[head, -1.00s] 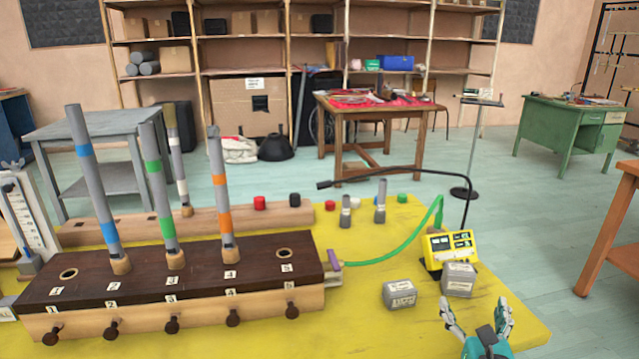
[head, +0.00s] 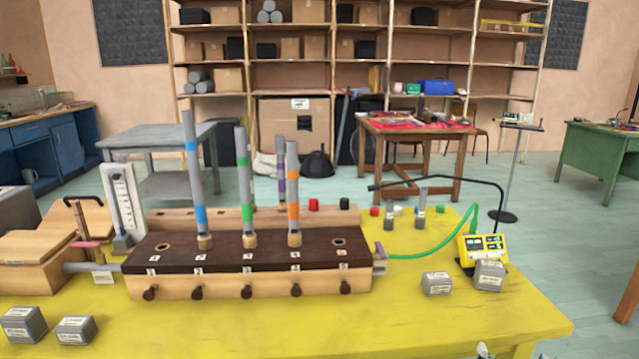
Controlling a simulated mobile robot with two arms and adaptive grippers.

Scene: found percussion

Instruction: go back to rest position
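Of my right gripper (head: 512,354), only the fingertips show at the bottom edge of the head view, with a gap between them. Nothing is seen held, and the rest is cut off. My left gripper is out of view. A dark-topped wooden pipe block (head: 320,261) stands on the yellow table (head: 300,325). Upright grey pipes with blue (head: 195,185), green (head: 243,190) and orange (head: 293,195) bands stand at positions 2, 3 and 4. Holes 1 and 5 are empty.
A purple-banded pipe (head: 281,172) stands behind the block. A yellow meter (head: 482,249) with a green hose and grey boxes (head: 489,276) are at right. More grey boxes (head: 24,324) lie at front left. The front middle of the table is clear.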

